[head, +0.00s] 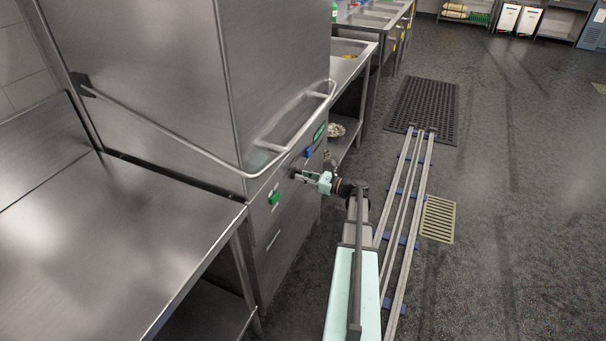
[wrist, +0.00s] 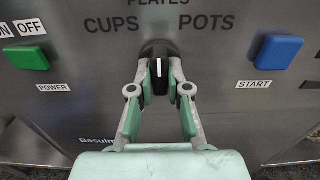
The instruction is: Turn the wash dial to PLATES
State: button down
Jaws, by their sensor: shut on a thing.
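The wash dial (wrist: 159,50) is a black knob with a white pointer mark on the steel front panel. The mark stands about upright, in line with the word PLATES (wrist: 158,2) above it, which is partly cut off by the top edge. CUPS (wrist: 112,25) is at upper left of the dial and POTS (wrist: 206,22) at upper right. My gripper (wrist: 159,84) has a finger on each side of the dial and is shut on it. In the head view my gripper (head: 305,176) reaches the panel, and the dial is too small there to read.
A green POWER button (wrist: 27,58) is left of the dial and a blue START button (wrist: 279,52) right. The dishwasher's long bar handle (head: 165,131) runs above the panel in the head view. A steel table (head: 100,235) stands at left.

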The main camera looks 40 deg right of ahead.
dwell(0.4)
jog(key=c, duration=1.1)
grip_release()
jog(key=v, duration=1.2)
